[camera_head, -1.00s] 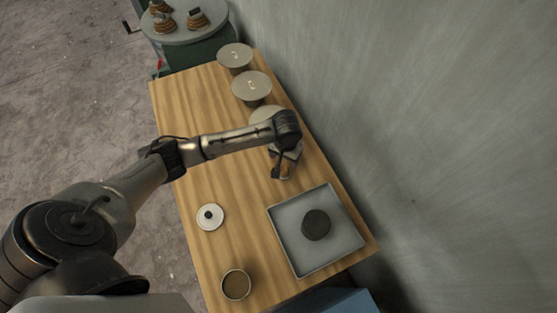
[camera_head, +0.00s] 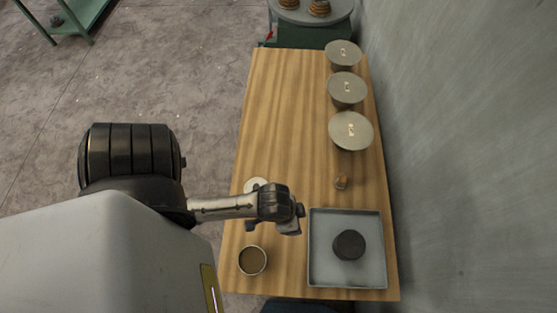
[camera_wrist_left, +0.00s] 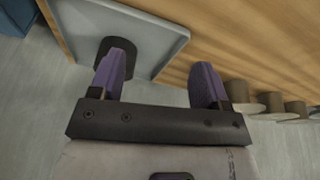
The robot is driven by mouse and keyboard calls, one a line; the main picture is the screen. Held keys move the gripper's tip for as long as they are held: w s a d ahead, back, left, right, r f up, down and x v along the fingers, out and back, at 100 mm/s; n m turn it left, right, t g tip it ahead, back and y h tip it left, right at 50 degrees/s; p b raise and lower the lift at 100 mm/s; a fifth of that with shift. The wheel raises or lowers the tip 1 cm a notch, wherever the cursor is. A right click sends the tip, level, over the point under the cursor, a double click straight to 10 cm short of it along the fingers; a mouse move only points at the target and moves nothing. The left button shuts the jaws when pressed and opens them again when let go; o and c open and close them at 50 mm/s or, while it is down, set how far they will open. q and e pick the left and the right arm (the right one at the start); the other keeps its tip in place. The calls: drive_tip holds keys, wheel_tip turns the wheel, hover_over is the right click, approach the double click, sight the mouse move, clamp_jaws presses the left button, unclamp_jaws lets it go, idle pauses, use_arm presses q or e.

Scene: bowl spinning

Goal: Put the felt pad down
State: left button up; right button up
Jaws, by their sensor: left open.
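A dark round piece (camera_head: 348,245), which may be the felt pad, lies in the middle of a square grey tray (camera_head: 316,262). It also shows in the left wrist view (camera_wrist_left: 117,45), partly behind one finger. My left gripper (camera_head: 292,225) is left of the tray, over the table. In the left wrist view its purple fingers (camera_wrist_left: 160,70) are spread with nothing between them. My right gripper is out of view.
Several grey round-topped pots, one nearest (camera_head: 351,130), line the table's wall side. A cup with brown contents (camera_head: 252,261) stands at the near left. A white disc (camera_head: 256,184) is partly behind my left arm. The far left table (camera_head: 283,95) is clear.

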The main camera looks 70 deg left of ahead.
use_arm(q)
drive_tip(key=shift+y, duration=0.5)
drive_tip(key=s, duration=0.1)
drive_tip(key=s+a+r, duration=0.1)
drive_tip(key=s+a, duration=0.1)
drive_tip(key=shift+s+r, duration=0.25)
drive_tip(key=shift+s, duration=0.05)
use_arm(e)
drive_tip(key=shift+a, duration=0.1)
